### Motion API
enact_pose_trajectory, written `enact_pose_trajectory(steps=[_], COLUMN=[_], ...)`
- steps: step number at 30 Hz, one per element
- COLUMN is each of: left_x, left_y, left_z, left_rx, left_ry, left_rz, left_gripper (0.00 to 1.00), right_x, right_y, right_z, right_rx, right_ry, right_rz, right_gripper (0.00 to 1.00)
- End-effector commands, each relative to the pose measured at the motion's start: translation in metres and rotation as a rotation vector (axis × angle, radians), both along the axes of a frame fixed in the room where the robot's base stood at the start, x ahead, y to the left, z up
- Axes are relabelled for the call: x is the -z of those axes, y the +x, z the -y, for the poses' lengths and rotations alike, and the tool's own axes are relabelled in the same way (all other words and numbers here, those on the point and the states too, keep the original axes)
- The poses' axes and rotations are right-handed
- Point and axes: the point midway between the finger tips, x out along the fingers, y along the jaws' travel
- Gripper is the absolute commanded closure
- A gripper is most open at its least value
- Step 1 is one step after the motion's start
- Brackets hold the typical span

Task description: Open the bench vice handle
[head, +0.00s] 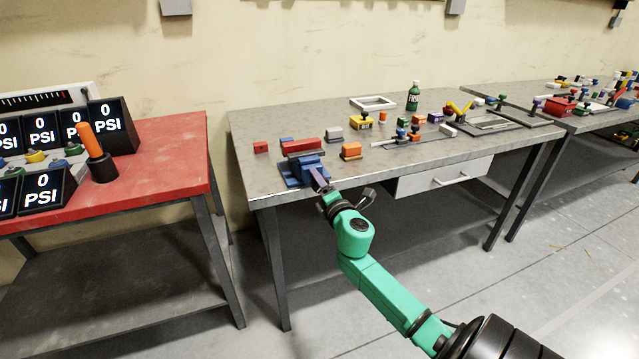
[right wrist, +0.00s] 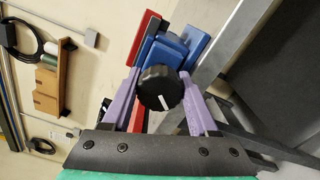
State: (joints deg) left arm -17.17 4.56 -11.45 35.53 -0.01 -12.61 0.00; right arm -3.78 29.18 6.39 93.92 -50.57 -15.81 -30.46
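The bench vice (head: 304,168), with blue and red parts, sits at the front left edge of the grey workbench. In the right wrist view its blue body (right wrist: 172,50) is behind a round black knob (right wrist: 160,88) with a white mark, on the handle side. My right gripper (head: 320,180) reaches the vice from the front. Its two purple fingers (right wrist: 160,80) lie on either side of the knob, with little or no gap. I cannot tell whether they press on it. The handle is largely hidden in the head view. My left gripper is out of view.
A red table (head: 165,165) with PSI displays stands to the left, across a gap. The floor in front is clear.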

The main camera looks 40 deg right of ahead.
Motion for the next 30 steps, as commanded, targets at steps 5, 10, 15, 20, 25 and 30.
enact_pose_trajectory(steps=[5, 10, 15, 20, 25, 30], left_x=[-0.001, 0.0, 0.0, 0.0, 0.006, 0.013], left_y=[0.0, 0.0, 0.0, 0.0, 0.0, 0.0], left_z=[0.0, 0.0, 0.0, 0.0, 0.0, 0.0], left_rx=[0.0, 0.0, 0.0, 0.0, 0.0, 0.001], left_ry=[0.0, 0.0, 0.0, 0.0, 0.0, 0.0], left_rz=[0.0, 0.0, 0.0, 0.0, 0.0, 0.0], left_gripper=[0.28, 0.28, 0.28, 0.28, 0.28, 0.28], right_x=[-0.006, -0.003, -0.001, 0.0, 0.002, 0.001], right_y=[0.0, 0.0, -0.005, -0.029, -0.07, -0.114], right_z=[0.002, 0.001, -0.001, -0.01, -0.024, -0.038], right_rx=[0.003, 0.002, 0.001, 0.0, 0.001, 0.005], right_ry=[-0.005, -0.003, -0.001, -0.001, 0.002, 0.0], right_rz=[0.01, 0.005, 0.002, 0.001, 0.0, 0.002], right_gripper=[0.11, 0.11, 0.11, 0.11, 0.11, 0.11])
